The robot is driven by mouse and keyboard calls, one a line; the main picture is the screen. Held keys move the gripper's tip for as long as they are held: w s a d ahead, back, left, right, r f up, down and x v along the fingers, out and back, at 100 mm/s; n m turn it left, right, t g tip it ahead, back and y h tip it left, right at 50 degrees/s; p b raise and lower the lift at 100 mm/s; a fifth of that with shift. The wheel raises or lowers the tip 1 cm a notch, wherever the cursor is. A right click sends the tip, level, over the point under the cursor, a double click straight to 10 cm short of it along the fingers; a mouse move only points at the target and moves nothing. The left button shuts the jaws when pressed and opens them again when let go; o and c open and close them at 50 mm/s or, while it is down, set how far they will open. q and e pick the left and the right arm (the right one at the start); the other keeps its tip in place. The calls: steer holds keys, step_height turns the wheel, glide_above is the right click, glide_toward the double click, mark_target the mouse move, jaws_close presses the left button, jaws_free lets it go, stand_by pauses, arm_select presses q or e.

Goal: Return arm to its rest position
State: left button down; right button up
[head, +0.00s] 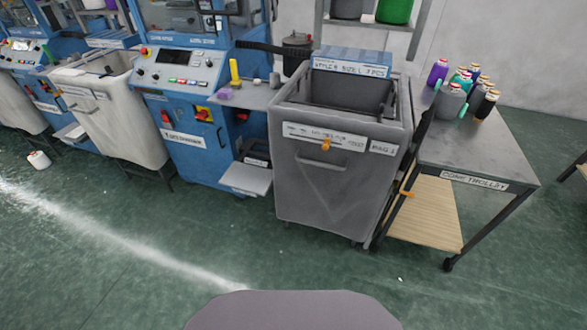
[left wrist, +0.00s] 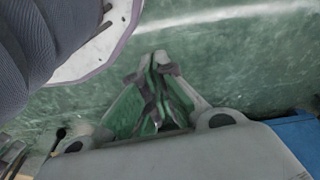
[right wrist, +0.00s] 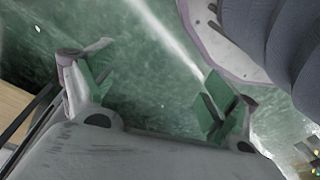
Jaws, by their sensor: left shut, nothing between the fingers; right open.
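My left gripper (left wrist: 160,62) shows in the left wrist view with its fingers closed together and nothing between them, above the green floor. My right gripper (right wrist: 155,80) shows in the right wrist view with its fingers wide apart and empty, also over the floor. Neither gripper nor either arm shows in the head view. A round part of my own body is at the bottom middle of the head view.
A grey bin (head: 322,192) on wheels stands in the middle. A cone trolley (head: 470,150) with several yarn cones is to its right. Blue knitting machines (head: 200,150) and a white bin (head: 118,128) stand left. A white cone (head: 38,160) lies on the floor. The near floor is clear.

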arm_select(q)
steer(key=s+a+p, duration=0.3)
steer(key=s+p, duration=0.6)
steer(key=s+a+r+g+p, duration=0.1)
steer(key=s+a+p, duration=0.2)
steer(key=s+p, duration=0.6)
steer(key=shift+s+a+r+y, duration=0.25)
steer(key=shift+s+y, duration=0.15)
steer(key=shift+s, duration=0.25)
arm_select(e)
steer(key=s+d, duration=0.3)
steer(key=s, duration=0.6)
steer(key=s+d+r+g, duration=0.1)
steer(key=s+d, duration=0.2)
steer(key=s, duration=0.7)
steer(key=shift+s+d+r+h, duration=0.15)
steer(key=shift+d+r+h, duration=0.1)
steer(key=shift+h, duration=0.15)
